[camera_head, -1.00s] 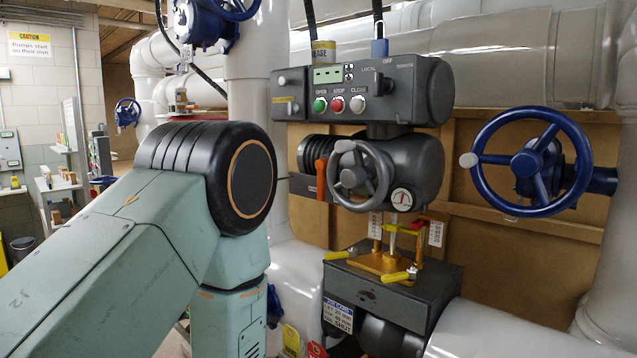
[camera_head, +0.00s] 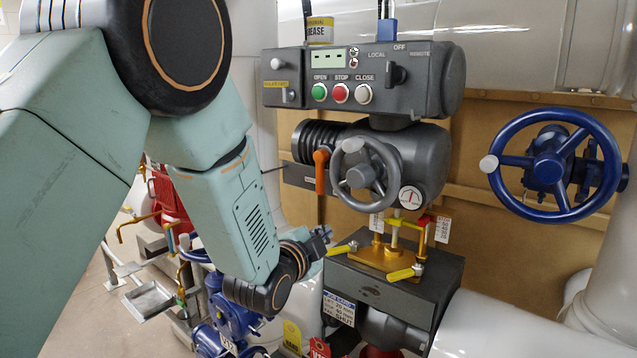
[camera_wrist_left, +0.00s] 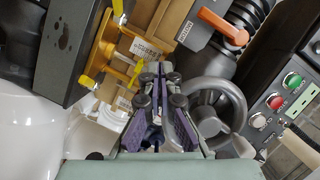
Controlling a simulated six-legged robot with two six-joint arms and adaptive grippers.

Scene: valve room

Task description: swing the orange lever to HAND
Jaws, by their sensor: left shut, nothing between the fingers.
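The orange lever (camera_head: 320,174) is on the left side of the grey actuator body (camera_head: 425,158), beside the ribbed black cylinder, and hangs down from its pivot. My right gripper is in neither view.
The grey handwheel (camera_head: 362,176) sits just right of the lever. The control box (camera_head: 375,80) with push buttons is above. The yellow-handled bracket (camera_head: 388,255) is below, near my left gripper. A blue handwheel (camera_head: 548,165) is at the right.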

